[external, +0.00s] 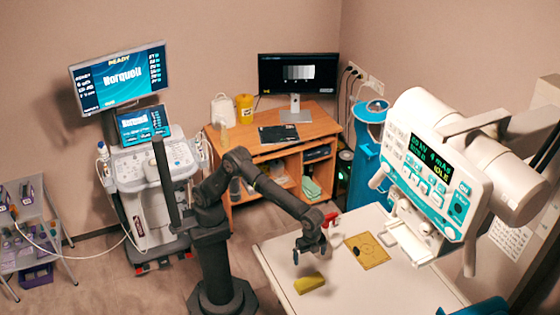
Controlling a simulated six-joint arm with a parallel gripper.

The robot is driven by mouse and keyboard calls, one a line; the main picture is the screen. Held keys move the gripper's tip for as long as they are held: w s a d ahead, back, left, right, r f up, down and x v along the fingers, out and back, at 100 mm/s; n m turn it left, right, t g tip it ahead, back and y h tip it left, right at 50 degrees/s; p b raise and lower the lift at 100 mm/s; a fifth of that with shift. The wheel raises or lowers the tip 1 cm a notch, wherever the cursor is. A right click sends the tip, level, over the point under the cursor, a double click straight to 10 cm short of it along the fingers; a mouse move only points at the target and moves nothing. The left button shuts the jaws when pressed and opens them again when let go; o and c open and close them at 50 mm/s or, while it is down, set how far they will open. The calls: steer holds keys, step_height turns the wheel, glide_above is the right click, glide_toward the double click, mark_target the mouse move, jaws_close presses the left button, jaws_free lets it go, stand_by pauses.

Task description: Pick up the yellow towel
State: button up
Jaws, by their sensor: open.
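A small folded yellow piece, which looks like the yellow towel (310,284), lies on the white table (285,262) near its left edge. My gripper (310,256) points down above the table, a little behind the towel in the picture. Its jaws are open with nothing seen between them. A gap shows between the fingertips and the towel, but the exact height is hard to tell.
A flat tan-yellow marked plate (374,248) lies on the table right of my gripper, with a small dark item on it. A red object (331,219) is behind my gripper. A large white X-ray head (440,165) hangs over the table's right side.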

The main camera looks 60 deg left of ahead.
steer(key=shift+c, duration=0.4)
steer(key=c, duration=0.3)
steer(key=n, duration=1.8)
glide_toward(310, 281)
steer(key=f, duration=0.5)
steer(key=shift+s+a+f, duration=0.15)
steer(key=shift+s+a, duration=0.1)
steer(key=shift+w+d+f, duration=0.1)
steer(key=shift+f, duration=1.2)
steer(key=shift+w+d+f, duration=0.1)
steer(key=shift+f, duration=1.2)
